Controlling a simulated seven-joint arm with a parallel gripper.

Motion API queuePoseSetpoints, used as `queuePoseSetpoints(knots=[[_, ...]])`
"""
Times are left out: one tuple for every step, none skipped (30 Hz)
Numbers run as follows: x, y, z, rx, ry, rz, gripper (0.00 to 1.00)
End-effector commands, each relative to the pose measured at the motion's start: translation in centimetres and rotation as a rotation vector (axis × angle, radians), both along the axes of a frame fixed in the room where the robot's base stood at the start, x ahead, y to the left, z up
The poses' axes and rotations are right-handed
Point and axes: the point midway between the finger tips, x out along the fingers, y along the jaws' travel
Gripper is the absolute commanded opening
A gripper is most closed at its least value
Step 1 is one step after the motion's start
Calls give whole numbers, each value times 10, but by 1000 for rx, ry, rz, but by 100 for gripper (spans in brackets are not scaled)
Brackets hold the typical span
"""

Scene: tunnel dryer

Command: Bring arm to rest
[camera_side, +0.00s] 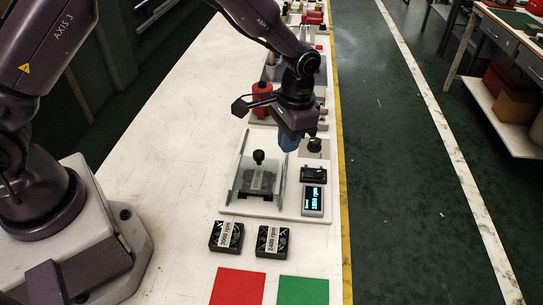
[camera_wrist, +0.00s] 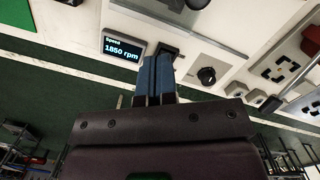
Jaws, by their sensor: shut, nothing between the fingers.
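My gripper (camera_side: 288,140) hangs above the white base plate (camera_side: 240,208) of the dryer station in the side view. Its blue fingers are together and empty, and they also show closed in the wrist view (camera_wrist: 157,80). It is above and behind the clear-sided dryer tunnel (camera_side: 262,178), which has a black knob on top, and appears clear of it. A speed display (camera_wrist: 123,48) reads 1850 rpm.
Two black fans with rpm labels, one left (camera_side: 226,236) and one right (camera_side: 272,241), lie in front of the station. A red square (camera_side: 238,287) and a green square (camera_side: 303,290) are nearer. A red bottle (camera_side: 261,98) and other stations stand behind. The bench's left side is mostly clear.

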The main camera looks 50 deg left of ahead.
Motion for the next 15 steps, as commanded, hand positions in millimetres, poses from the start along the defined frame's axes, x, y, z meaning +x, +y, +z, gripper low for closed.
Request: queuePoseSetpoints(knots=[[-9, 6, 20, -1, -11, 12, 0], [-15, 9, 31, -2, -17, 19, 0], [-24, 13, 44, -3, -26, 27, 0], [-30, 16, 55, -4, -35, 34, 0], [-37, 19, 66, -5, -43, 41, 0], [-47, 24, 80, -8, -57, 50, 0], [-55, 27, 91, -9, -69, 58, 0], [-63, 31, 101, -11, -81, 66, 0], [-73, 35, 114, -13, -99, 76, 0], [-82, 38, 123, -16, -114, 83, 0], [-90, 42, 132, -18, -128, 90, 0], [-101, 46, 142, -20, -149, 101, 0], [-110, 49, 150, -23, -165, 109, 0], [-118, 52, 157, -26, -182, 116, 0], [-130, 55, 165, -28, -204, 125, 0]])
